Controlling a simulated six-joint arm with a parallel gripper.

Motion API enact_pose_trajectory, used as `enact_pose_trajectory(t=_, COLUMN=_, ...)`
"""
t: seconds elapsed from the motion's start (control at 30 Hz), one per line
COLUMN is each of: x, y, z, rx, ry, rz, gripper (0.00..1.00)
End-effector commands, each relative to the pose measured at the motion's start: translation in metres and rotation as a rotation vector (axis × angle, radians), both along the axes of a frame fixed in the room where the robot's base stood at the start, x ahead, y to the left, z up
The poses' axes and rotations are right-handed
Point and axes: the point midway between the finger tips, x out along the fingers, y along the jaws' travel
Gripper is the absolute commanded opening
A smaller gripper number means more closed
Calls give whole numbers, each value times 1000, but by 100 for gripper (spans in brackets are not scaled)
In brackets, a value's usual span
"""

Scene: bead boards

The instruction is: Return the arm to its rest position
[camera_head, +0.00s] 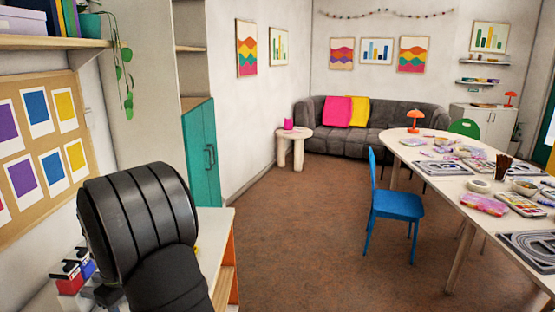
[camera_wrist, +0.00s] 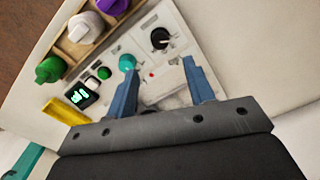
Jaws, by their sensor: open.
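My gripper (camera_wrist: 160,68) shows in the wrist view with its two blue fingers spread apart. Nothing is between the fingers. Below them is a pale panel (camera_wrist: 178,72) with a teal knob (camera_wrist: 127,62), a black round part (camera_wrist: 160,38) and a small lit green display (camera_wrist: 79,96). I cannot tell how high the fingers are above it. In the head view my black arm fills the lower left, over a white-topped bench (camera_head: 217,228), and the gripper is hidden.
A wooden tray (camera_wrist: 72,50) of bottles with white, purple and green tops stands beside the panel. A yellow object (camera_wrist: 66,111) lies near. In the head view, a pinboard (camera_head: 62,150) is left of my arm; a blue chair (camera_head: 397,203) and long table (camera_head: 470,195) stand right, across open floor.

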Motion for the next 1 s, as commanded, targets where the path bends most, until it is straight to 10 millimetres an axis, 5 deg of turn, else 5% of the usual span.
enact_pose_trajectory(t=0.3, x=-1, y=-1, z=-63, rx=-3, ry=3, rz=0, gripper=48)
enact_pose_trajectory(t=0.5, x=0, y=0, z=-88, rx=-1, ry=1, rz=0, gripper=48)
enact_pose_trajectory(t=1.0, x=0, y=0, z=-97, rx=0, ry=0, rz=-1, gripper=48)
